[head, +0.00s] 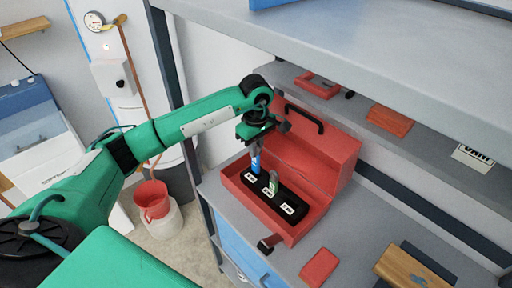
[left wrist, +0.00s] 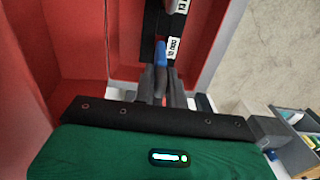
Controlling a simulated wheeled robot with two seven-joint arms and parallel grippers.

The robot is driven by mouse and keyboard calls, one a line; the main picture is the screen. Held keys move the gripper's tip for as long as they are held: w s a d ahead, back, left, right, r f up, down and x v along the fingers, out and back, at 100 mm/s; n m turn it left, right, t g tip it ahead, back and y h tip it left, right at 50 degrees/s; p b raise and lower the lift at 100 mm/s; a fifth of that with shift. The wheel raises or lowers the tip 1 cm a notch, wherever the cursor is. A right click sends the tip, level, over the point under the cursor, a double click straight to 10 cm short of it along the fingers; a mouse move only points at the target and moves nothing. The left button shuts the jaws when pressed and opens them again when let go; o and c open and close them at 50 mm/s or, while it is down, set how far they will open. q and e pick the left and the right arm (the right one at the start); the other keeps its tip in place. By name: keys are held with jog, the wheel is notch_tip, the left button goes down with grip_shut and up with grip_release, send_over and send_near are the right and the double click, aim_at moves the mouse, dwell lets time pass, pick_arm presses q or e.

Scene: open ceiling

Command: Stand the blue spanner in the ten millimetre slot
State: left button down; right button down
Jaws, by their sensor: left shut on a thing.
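The blue spanner (head: 255,161) hangs roughly upright below my left gripper (head: 255,142), which is shut on it. The spanner stands over the left end of a black slotted rack (head: 279,201) inside an open red toolbox (head: 316,205). In the left wrist view the blue spanner (left wrist: 161,53) shows just beyond the fingers (left wrist: 162,85), beside the end label (left wrist: 173,48) of the rack. I cannot tell whether its lower end is in the slot. A second spanner (head: 273,183), greenish, stands in the middle of the rack. My right gripper is not in view.
The toolbox lid (head: 315,150) stands open behind the rack. A shelf with red boxes (head: 389,121) overhangs the grey bench. A red block (head: 319,267) and a wooden item (head: 410,268) lie in front. A red bucket (head: 152,200) stands left of the bench.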

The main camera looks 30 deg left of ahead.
aim_at(256, 160)
pick_arm(q)
jog(key=shift+b, duration=0.35)
dwell(0.4)
jog(key=shift+b, duration=0.35)
dwell(0.6)
jog(key=shift+b, duration=0.3)
jog(key=shift+f+b, duration=0.35)
jog(key=shift+f, duration=0.05)
dwell(0.4)
jog(key=shift+f+b, duration=1.05)
jog(key=shift+f, duration=0.2)
jog(key=shift+f+b, duration=0.95)
jog(key=shift+f, duration=0.2)
